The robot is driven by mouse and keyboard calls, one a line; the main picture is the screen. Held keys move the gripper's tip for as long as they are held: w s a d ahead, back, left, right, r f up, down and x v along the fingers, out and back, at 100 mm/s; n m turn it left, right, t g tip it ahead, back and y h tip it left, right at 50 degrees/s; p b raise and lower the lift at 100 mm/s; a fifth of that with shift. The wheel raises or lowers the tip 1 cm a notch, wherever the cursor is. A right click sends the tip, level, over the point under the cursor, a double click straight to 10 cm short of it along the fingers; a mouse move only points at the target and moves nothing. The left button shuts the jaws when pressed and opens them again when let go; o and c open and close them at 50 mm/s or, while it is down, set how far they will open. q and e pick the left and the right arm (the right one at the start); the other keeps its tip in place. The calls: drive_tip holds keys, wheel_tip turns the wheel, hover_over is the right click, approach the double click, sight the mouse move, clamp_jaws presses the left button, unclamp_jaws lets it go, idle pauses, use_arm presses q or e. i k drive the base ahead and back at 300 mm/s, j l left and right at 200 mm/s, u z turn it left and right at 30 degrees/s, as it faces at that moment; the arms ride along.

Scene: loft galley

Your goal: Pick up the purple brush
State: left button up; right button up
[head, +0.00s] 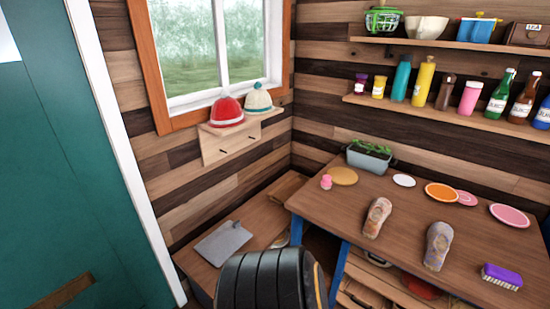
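The purple brush (502,275) lies on the wooden table (330,195) at the lower right of the head view, close to the table's front edge. It has a purple back on top and pale bristles along its lower side. Neither of my grippers shows in the head view.
Two patterned shoe-like objects (377,218) (438,246) lie left of the brush. Pink (510,215), orange (441,193) and white discs lie behind. A planter (370,157) stands at the back. A black ribbed chair back (262,281) stands in front left. Bottles line a wall shelf (440,113).

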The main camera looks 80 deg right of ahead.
sight(500, 276)
drive_tip(key=z, duration=4.7)
